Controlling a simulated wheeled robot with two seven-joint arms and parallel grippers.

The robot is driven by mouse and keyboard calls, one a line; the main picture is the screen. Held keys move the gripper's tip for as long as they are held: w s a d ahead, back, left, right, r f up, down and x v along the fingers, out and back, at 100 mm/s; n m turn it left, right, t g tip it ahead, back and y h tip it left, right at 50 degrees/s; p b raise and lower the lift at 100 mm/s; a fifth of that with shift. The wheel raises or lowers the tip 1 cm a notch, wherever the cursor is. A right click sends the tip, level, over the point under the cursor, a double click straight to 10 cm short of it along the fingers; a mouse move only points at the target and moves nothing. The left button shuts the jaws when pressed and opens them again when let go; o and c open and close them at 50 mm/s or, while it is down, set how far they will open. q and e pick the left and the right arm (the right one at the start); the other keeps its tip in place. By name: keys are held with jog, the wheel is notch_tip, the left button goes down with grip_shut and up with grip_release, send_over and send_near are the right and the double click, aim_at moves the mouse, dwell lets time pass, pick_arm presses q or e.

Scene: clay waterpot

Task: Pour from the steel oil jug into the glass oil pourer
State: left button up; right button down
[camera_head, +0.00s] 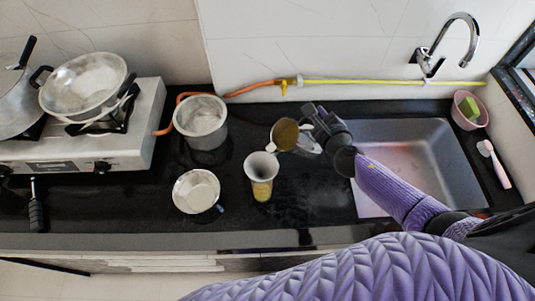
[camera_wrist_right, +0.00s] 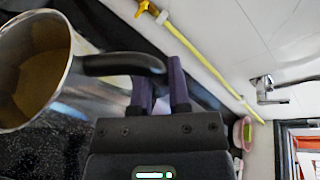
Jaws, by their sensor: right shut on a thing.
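The steel oil jug (camera_head: 307,145) is held above the counter, its round mouth facing the head camera with brownish-yellow oil inside. It also shows at the left of the right wrist view (camera_wrist_right: 66,65), with a black handle. My right gripper (camera_head: 307,112) is shut on that handle; its fingers (camera_wrist_right: 165,85) show in the wrist view. The glass oil pourer (camera_head: 262,188) stands upright on the counter, just left of and in front of the jug, with a wide pale top and yellow contents below. No stream of oil shows between them. My left gripper is out of view.
A steel pot (camera_head: 201,135) stands behind left of the pourer, and a small steel bowl (camera_head: 196,205) sits to its left. A gas stove (camera_head: 130,145) with pans is at the left. A sink (camera_head: 445,160) lies at the right. A tap (camera_head: 455,40) rises behind it.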

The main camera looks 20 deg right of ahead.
jog(key=shift+a+r+n+p, duration=0.3)
jog(key=shift+a+n+p, duration=0.15)
jog(key=shift+n, duration=0.15)
dwell(2.5)
jog(key=shift+s+a+r+n+t+h+p, duration=0.15)
jog(key=shift+a+r+n+t+h+p, duration=0.2)
jog(key=shift+a+n+h+p, duration=0.2)
dwell(2.7)
jog(key=shift+d, duration=0.1)
